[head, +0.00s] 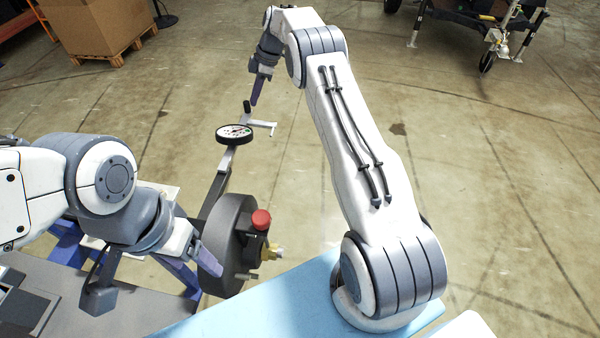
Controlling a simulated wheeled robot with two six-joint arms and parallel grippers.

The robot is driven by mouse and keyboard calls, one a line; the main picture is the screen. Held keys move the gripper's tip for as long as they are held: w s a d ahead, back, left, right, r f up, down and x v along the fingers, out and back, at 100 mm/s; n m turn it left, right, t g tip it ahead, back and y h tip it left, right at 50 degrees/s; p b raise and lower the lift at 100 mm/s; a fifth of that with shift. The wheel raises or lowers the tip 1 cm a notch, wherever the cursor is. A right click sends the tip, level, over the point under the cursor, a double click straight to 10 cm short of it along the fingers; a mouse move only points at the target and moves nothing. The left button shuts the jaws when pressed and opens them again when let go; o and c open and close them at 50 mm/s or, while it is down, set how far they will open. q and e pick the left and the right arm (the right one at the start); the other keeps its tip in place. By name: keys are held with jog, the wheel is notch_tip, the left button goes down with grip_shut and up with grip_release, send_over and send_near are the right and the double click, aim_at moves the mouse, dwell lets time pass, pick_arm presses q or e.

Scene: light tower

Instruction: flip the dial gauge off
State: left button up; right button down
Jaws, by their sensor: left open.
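The dial gauge (235,134), a round white face with a dark rim, sits at the upper end of a grey arm rising from a dark round drum (222,238). My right gripper (256,92) is above and to the right of the gauge, pointing down, apart from it in the picture. Only one purple finger shows clearly, so its opening cannot be read. My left gripper (208,257) is low in front of the drum, its purple finger overlapping the drum's face; it is open. Whether it touches the drum cannot be told. The gauge's needle is too small to read.
A red knob (261,218) and a brass fitting (274,252) stick out on the drum's right. A white bent handle (262,126) is beside the gauge. A blue frame (70,243) stands at lower left.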

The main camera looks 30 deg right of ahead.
jog(key=shift+w+a, duration=0.2)
jog(key=shift+a, duration=0.2)
jog(key=shift+d, duration=0.1)
jog(key=s+d+r+p, duration=0.1)
jog(key=d+r, duration=0.7)
jog(key=r, duration=0.1)
jog(key=shift+s+r+p, duration=0.15)
jog(key=shift+s+p, duration=0.15)
jog(key=shift+d, duration=0.1)
